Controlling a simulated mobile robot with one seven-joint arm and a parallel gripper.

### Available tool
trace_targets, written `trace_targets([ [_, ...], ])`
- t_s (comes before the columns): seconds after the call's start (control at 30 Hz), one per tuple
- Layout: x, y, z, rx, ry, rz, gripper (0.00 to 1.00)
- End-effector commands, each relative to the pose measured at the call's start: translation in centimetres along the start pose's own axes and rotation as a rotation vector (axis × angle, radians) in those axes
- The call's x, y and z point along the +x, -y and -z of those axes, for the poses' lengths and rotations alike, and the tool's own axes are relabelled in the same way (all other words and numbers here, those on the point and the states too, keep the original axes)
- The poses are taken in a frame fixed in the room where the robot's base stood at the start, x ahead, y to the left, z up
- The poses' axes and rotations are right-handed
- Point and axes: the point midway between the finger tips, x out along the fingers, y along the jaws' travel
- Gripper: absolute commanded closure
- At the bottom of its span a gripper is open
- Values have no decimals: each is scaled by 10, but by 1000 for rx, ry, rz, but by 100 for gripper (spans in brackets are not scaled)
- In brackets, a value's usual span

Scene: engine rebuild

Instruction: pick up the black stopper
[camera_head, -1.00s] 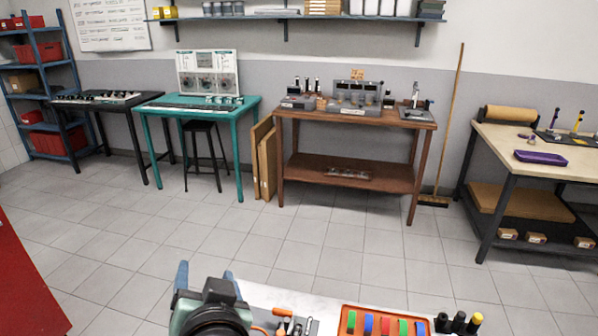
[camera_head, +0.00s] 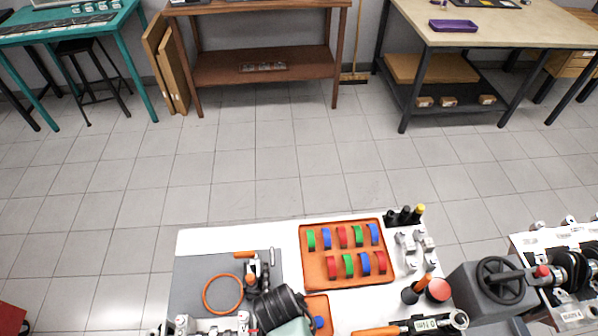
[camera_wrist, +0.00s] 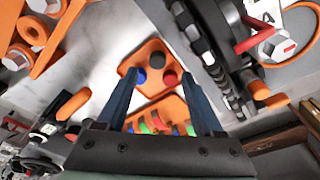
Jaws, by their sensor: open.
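In the wrist view, a small orange tray (camera_wrist: 152,48) holds three round stoppers. The dark, blackish one (camera_wrist: 157,60) is at the top middle, with a blue stopper (camera_wrist: 140,76) below left and a red stopper (camera_wrist: 170,79) below right. My gripper (camera_wrist: 159,75) is open and empty, its two blue fingers apart and pointing toward this tray. In the head view, part of the small orange tray (camera_head: 316,302) and a blue stopper (camera_head: 319,322) show beside my arm. My arm hides the rest, and I cannot make out the black stopper there.
A larger orange tray (camera_head: 317,273) of coloured rings lies on the white bench. Several bottles (camera_head: 404,216) stand at its far right corner. A grey mat with an orange ring (camera_head: 222,294) lies to the left.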

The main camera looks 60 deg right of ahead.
Motion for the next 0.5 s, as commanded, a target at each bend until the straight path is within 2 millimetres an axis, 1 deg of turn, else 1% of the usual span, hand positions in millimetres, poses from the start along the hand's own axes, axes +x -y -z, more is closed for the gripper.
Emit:
trace_targets([
  [0.17, 10, -2, 0, 0, 1, -1, 31],
  [0.33, 32, -6, 0, 0, 1, -1, 31],
  [0.4, 42, -5, 1, 0, 0, 1, 31],
  [0.5, 50, -6, 0, -1, 0, 1, 31],
])
